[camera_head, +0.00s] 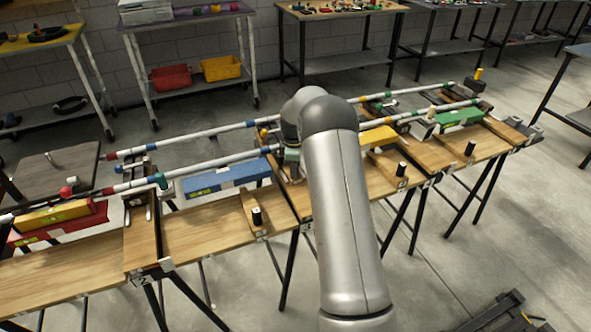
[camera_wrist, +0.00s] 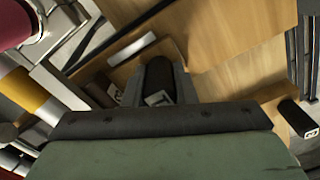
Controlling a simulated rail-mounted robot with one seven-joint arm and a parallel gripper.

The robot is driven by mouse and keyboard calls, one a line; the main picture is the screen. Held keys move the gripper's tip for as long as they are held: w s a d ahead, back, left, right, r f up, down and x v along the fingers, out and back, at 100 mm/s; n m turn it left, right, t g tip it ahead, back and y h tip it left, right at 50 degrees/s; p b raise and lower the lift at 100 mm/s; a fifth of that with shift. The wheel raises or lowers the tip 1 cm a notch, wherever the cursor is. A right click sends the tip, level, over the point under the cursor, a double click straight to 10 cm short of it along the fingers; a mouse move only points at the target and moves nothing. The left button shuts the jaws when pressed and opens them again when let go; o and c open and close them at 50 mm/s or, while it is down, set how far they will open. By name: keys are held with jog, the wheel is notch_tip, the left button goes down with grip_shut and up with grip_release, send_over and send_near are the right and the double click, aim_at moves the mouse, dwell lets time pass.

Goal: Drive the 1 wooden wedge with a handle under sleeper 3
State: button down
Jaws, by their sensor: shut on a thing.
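My gripper (camera_wrist: 158,90) is shut on a black cylindrical handle (camera_wrist: 160,76), whose pale end label looks like a 1, in the wrist view. I take this as the wooden wedge with handle 1; its wooden body is mostly hidden and I cannot tell how far it is under anything. In the head view my gripper (camera_head: 291,158) is at the middle of the bench, partly hidden by my arm. The cross-beam there, with a small plate (camera_head: 305,228) that seems to read 3, is sleeper 3, largely covered by my arm.
Other black-handled wedges lie on the planks, left (camera_head: 257,216) and right (camera_head: 402,170) of my arm; one handle (camera_wrist: 298,116) shows in the wrist view. White banded pipes (camera_head: 220,164) run along the bench. A blue level (camera_head: 228,178) lies left of my gripper.

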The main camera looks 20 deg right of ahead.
jog(key=shift+w+r+p, duration=0.1)
jog(key=shift+w+p, duration=0.35)
jog(key=shift+w, duration=1.05)
jog(key=shift+w+r, duration=0.15)
jog(key=shift+w, duration=0.05)
jog(key=c, duration=1.2)
grip_release()
jog(key=shift+o, duration=0.2)
jog(key=shift+r, duration=0.1)
jog(key=shift+s+d+r+p, duration=0.1)
jog(key=shift+s+r+p, duration=0.3)
jog(key=shift+r, duration=0.3)
jog(key=shift+s+r+p, duration=0.25)
jog(key=shift+s+r, duration=0.15)
jog(key=shift+r, duration=0.25)
jog(key=shift+s+r, duration=0.15)
jog(key=shift+s, duration=0.2)
